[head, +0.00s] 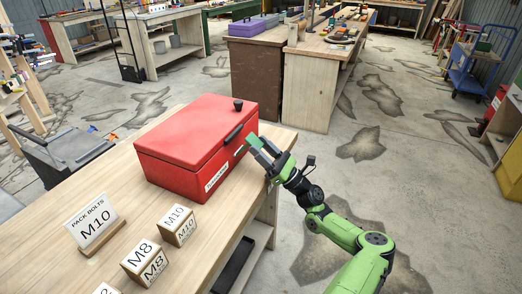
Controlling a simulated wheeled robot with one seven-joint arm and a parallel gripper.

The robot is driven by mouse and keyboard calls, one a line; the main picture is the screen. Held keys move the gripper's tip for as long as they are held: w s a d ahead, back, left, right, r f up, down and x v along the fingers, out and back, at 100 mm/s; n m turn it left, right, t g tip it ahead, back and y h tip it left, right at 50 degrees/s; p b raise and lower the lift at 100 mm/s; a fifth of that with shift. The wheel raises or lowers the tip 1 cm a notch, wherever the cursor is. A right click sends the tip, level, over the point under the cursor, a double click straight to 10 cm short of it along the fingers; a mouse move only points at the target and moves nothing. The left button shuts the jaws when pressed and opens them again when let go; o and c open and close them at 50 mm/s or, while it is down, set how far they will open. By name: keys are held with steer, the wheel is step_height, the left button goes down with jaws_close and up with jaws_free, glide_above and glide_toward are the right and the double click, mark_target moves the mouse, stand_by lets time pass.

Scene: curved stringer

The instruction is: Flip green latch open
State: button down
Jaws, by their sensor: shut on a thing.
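A red box (190,145) with a closed lid stands on the wooden bench. A black knob (238,104) sits on top of the lid and a dark handle (233,134) is on its front side. The small green latch (240,150) shows at the box's right-hand front side, partly hidden by my gripper. My gripper (252,146) is at that side of the box, its fingers reaching to the latch and shut on it. The exact contact is too small to see clearly.
The box stands on a wooden bench (118,205). A "PACK BOLTS M10" sign (95,222), an M10 block (178,226) and an M8 block (145,262) stand in front of it. The floor right of the bench is open.

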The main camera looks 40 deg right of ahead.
steer(key=shift+f, duration=0.1)
stand_by(0.3)
steer(key=c, duration=0.5)
jaws_free()
steer(key=shift+c, duration=0.2)
steer(key=v, duration=1.5)
steer(key=shift+s+f, duration=0.25)
steer(key=shift+r, duration=0.1)
